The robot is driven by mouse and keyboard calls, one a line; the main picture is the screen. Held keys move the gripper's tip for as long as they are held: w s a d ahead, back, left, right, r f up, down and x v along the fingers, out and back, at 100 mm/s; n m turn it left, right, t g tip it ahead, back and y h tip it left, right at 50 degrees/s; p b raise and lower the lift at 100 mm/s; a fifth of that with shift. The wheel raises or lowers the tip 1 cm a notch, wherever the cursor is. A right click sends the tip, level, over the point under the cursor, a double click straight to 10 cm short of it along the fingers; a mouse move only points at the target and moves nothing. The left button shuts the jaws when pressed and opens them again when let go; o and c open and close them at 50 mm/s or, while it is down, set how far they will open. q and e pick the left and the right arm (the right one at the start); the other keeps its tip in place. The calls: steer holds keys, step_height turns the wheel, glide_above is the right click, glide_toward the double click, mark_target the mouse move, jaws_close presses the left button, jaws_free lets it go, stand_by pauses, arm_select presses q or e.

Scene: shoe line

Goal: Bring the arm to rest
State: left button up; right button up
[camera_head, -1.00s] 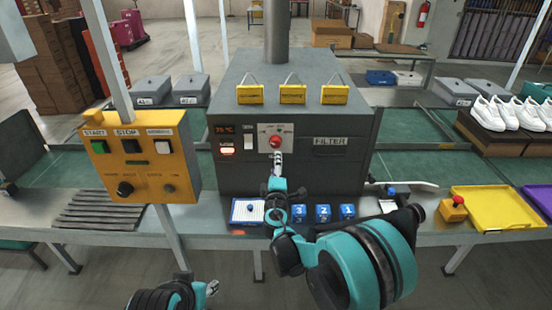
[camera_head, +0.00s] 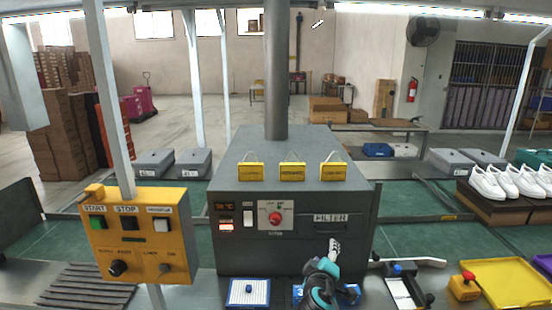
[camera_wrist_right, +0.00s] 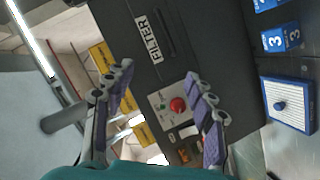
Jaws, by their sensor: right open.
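My right gripper (camera_head: 335,246) is in front of the lower right part of the dark grey filter machine (camera_head: 240,170), below its FILTER label. In the right wrist view its two fingers (camera_wrist_right: 160,80) are spread apart with nothing between them. That view shows the machine's red knob (camera_wrist_right: 178,105) beyond the fingers; the knob also shows in the head view (camera_head: 275,218), to the left of the gripper. My right arm comes up from the bottom edge and partly hides the blue numbered blocks (camera_head: 351,293). My left gripper is out of view.
A blue-rimmed white tray (camera_head: 248,292) lies left of the blocks. A yellow control box (camera_head: 145,245) stands at left. A clipboard (camera_head: 402,290), red-topped button box (camera_head: 466,286) and yellow tray (camera_head: 510,283) lie at right. White shoes (camera_head: 505,182) stand farther back.

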steer(key=s+d+f+m+g, duration=0.1)
steer(key=s+d+m+g, duration=0.15)
steer(key=s, duration=0.45)
steer(key=s+d+f+m+g, duration=0.2)
steer(key=s+d, duration=0.2)
steer(key=s, duration=0.3)
steer(key=s+a+f+m+g+y, duration=0.1)
steer(key=s+f+m+y, duration=0.1)
steer(key=s, duration=0.6)
steer(key=s+a+f+m+g+y, duration=0.1)
steer(key=s+f, duration=0.3)
steer(key=s, duration=0.4)
steer(key=shift+a+m+g+y, duration=0.4)
steer(key=shift+a+m+g, duration=0.05)
steer(key=shift+m, duration=0.1)
